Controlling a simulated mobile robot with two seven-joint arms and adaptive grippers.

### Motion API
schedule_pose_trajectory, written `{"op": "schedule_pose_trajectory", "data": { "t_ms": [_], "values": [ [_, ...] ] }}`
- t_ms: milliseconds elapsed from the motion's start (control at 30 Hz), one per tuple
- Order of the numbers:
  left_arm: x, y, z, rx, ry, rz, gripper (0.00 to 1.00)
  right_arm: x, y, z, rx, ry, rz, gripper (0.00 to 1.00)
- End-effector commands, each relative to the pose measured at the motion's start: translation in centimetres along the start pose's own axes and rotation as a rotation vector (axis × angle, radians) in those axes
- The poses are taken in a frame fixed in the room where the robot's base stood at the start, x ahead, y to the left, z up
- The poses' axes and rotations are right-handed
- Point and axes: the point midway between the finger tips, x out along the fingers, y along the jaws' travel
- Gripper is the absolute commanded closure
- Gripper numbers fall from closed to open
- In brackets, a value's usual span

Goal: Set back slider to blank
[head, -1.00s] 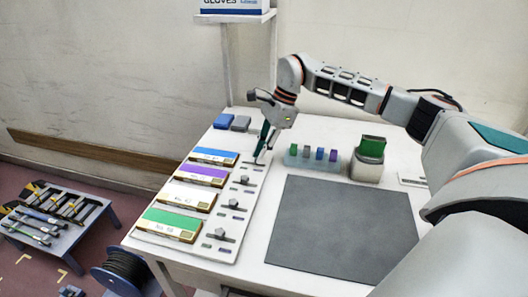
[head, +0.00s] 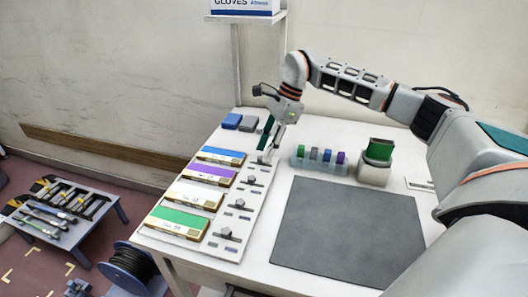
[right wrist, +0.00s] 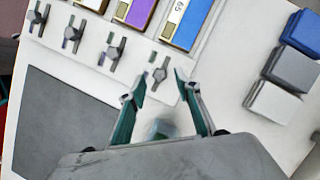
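The back slider is the farthest of the slider knobs on the white panel (head: 222,243), beside the blue-topped box (head: 221,155). Its grey knob (right wrist: 160,72) shows in the right wrist view, close in front of my fingertips. My right gripper (head: 267,153) hangs over the back end of the panel in the head view. In the right wrist view it (right wrist: 159,86) is open, with the fingertips apart on either side of the knob's line. Nothing is between them, and I cannot tell whether they touch the knob. In the head view the gripper hides most of this knob. My left gripper is out of view.
Purple (head: 208,174), white (head: 193,194) and green (head: 178,223) boxes stand along the panel, with further knobs beside them. Blue (head: 231,121) and grey (head: 248,123) blocks lie behind. A block holder (head: 305,163) and dark mat (head: 345,230) are to the right.

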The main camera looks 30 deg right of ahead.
Motion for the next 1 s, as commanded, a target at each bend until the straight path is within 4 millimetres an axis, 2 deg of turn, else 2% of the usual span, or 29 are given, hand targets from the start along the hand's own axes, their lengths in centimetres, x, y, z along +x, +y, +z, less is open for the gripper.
{"op": "schedule_pose_trajectory", "data": {
  "t_ms": [300, 500, 700, 1000],
  "values": [
    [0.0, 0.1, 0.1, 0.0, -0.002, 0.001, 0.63, -6.6, -0.1, 0.1, -0.001, -0.001, -0.005, 0.67],
    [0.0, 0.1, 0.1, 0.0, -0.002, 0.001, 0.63, -9.4, -0.1, 0.0, -0.001, 0.0, -0.003, 0.67],
    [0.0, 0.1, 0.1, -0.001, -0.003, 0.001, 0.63, -10.4, 0.0, 0.0, -0.001, 0.0, -0.001, 0.67],
    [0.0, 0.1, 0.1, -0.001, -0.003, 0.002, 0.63, -10.4, 0.0, 0.0, -0.001, -0.001, -0.001, 0.67]
  ]
}}
